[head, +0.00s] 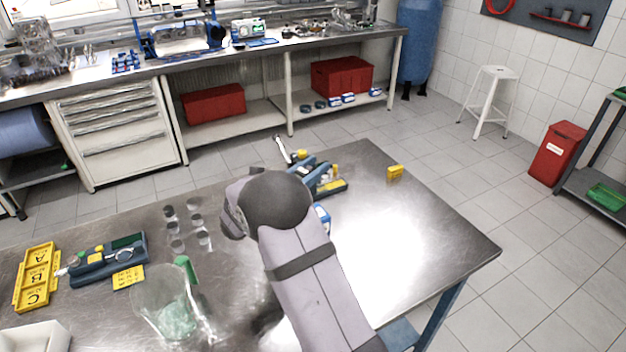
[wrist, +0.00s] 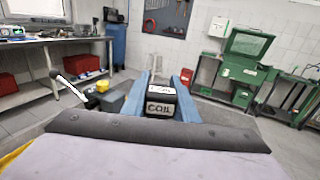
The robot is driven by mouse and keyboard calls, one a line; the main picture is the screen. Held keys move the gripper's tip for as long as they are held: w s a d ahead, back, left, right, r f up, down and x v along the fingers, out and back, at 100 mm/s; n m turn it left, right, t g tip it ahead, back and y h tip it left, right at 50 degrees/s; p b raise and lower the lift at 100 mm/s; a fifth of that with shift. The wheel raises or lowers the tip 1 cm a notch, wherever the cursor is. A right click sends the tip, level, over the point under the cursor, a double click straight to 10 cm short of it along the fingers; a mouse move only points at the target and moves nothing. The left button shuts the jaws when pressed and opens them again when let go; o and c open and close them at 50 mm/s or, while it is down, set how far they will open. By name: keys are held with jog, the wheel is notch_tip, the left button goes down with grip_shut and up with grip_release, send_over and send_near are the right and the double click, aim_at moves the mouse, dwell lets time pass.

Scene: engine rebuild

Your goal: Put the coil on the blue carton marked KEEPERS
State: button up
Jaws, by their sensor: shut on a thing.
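The coil (wrist: 160,105), a small dark block with white labels reading COIL, sits between the blue fingers of my gripper (wrist: 156,78) in the wrist view. The gripper is shut on it. In the head view my arm covers much of the table's middle, and I cannot make out the coil clearly there. A blue and white carton (head: 322,216) shows beside my forearm on the table, partly hidden by it. I cannot read its marking, so I cannot tell whether it is the KEEPERS carton.
A yellow block (head: 395,172) stands near the table's far right edge. Several small metal cylinders (head: 176,228), a clear beaker (head: 165,305), a blue-grey tray (head: 108,262) and a yellow lettered rack (head: 37,277) stand left. The table's right side (head: 420,240) is clear.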

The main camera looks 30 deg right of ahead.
jog(key=shift+f+p, duration=0.65)
jog(key=shift+f, duration=1.4)
jog(key=shift+f, duration=0.15)
jog(key=o, duration=1.1)
jog(key=shift+o, duration=0.2)
jog(key=b+v, duration=0.5)
jog(key=v, duration=0.7)
jog(key=shift+s, duration=0.1)
